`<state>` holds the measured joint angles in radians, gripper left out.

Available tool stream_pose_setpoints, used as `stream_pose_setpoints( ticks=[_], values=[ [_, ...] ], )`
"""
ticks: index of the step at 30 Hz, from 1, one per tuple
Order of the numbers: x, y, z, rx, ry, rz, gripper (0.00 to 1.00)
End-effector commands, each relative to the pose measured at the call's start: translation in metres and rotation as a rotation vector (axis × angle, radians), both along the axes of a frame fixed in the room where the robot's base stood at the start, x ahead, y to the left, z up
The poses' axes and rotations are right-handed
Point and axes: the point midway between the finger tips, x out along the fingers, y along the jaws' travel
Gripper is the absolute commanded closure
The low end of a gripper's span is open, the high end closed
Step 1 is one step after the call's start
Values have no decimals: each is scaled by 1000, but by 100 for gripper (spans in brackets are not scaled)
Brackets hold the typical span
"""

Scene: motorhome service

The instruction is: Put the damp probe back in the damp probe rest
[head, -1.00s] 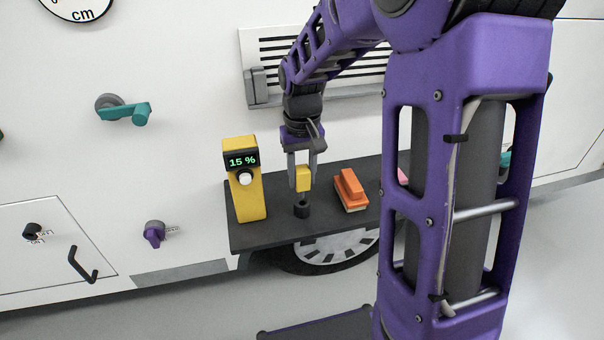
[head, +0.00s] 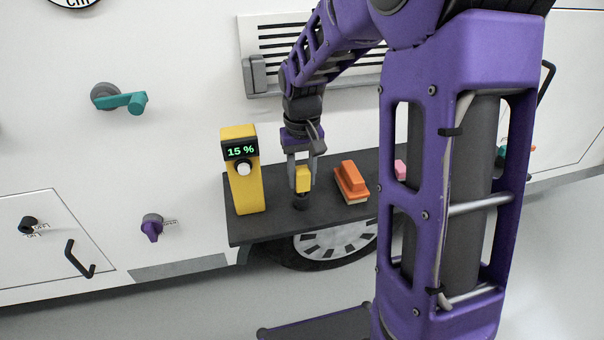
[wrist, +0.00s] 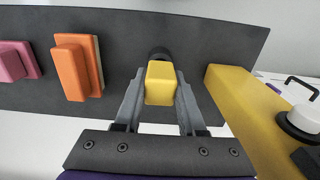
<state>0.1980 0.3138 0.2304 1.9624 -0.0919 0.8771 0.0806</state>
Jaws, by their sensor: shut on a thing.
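The yellow damp probe (head: 303,180) is between the fingers of my gripper (head: 302,172), which is shut on it. It hangs upright over the dark shelf. The damp probe rest (head: 300,201), a small black cup on the shelf, is directly below, and the probe's lower end appears to be in or at its mouth; I cannot tell how deep. In the wrist view the probe (wrist: 161,83) shows from above between both fingers, with the black rest (wrist: 160,53) partly hidden behind it.
A yellow meter (head: 245,190) reading 15 % stands left of the rest on the shelf (head: 270,227). An orange brush-like block (head: 351,181) and a pink block (head: 400,170) lie to the right. The vehicle wall with a vent (head: 320,75) is behind.

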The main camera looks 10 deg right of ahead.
Motion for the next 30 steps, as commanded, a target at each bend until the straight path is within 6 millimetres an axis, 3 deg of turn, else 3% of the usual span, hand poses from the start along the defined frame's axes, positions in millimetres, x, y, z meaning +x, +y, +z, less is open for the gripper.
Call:
stream_pose_setpoints(
  ticks=[17,18,21,23,30],
  values=[
    [0,0,-18,0,1,0,100],
    [0,0,-17,0,0,0,54],
    [0,0,-17,0,0,0,36],
    [0,0,-17,0,0,0,26],
    [0,0,-17,0,0,0,26]
  ],
)
